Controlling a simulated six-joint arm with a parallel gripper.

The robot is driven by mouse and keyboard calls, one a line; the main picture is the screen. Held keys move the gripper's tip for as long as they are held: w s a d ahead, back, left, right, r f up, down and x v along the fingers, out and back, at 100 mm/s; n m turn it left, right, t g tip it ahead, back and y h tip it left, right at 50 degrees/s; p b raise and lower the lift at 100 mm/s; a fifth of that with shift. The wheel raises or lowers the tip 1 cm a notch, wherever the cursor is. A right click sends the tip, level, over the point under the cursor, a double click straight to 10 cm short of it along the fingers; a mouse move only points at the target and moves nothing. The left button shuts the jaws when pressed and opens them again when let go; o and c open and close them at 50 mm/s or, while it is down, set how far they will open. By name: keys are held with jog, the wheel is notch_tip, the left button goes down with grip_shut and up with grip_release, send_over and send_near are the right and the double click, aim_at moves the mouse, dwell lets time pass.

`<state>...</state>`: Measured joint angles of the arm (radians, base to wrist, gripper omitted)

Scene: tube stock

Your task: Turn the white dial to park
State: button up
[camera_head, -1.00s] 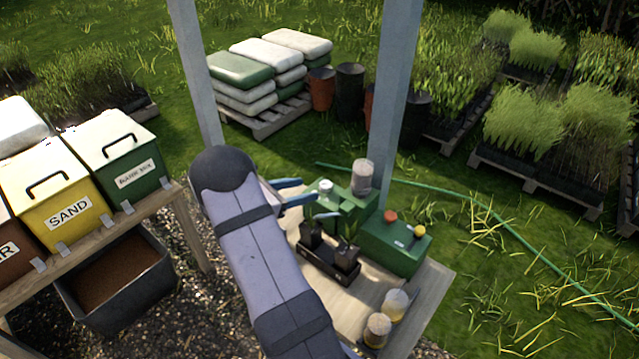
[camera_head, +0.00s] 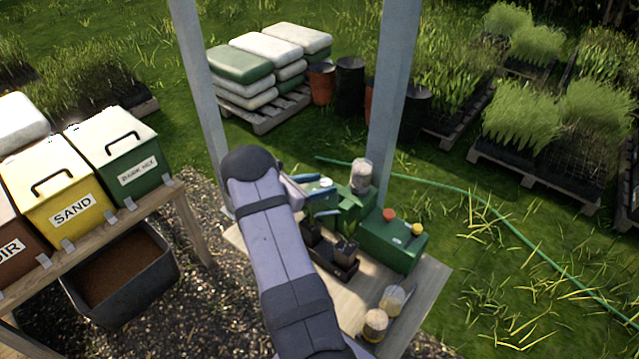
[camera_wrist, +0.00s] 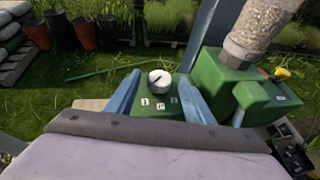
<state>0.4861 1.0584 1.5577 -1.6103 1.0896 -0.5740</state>
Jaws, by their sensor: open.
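The white dial (camera_wrist: 160,79) sits on top of a green box (camera_wrist: 158,103) in the wrist view, with a dark pointer line across its face. Small white labels are on the box just below the dial; their print is too small to read surely. In the head view the dial (camera_head: 326,182) is a small white spot beside my fingers. My gripper (camera_wrist: 160,75) is open, its blue fingers on the left and right of the dial in the picture. I cannot tell whether either finger touches it. My gripper also shows in the head view (camera_head: 316,184).
A clear hopper (camera_wrist: 262,28) of pale grains stands right of the dial. Another green box (camera_head: 392,240) has a red and a yellow knob. A black tray (camera_head: 333,257) with dark pots and two jars (camera_head: 376,322) share the wooden table (camera_head: 431,284). A grey post (camera_head: 392,110) rises behind.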

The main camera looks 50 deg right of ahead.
jog(key=shift+c, duration=0.3)
jog(key=c, duration=1)
jog(key=n+t+b, duration=0.1)
jog(key=t+b, duration=0.1)
jog(key=s+n+t+b, duration=0.1)
jog(key=n+t+b, duration=0.1)
jog(key=shift+d+f+n+b, duration=0.1)
jog(key=shift+n+b, duration=0.2)
jog(key=shift+b, duration=0.1)
jog(key=shift+r+n+t+b, duration=0.2)
jog(key=shift+n+t+b, duration=0.2)
jog(key=shift+t+b, duration=0.15)
jog(key=o, duration=1.1)
jog(key=shift+c, duration=0.2)
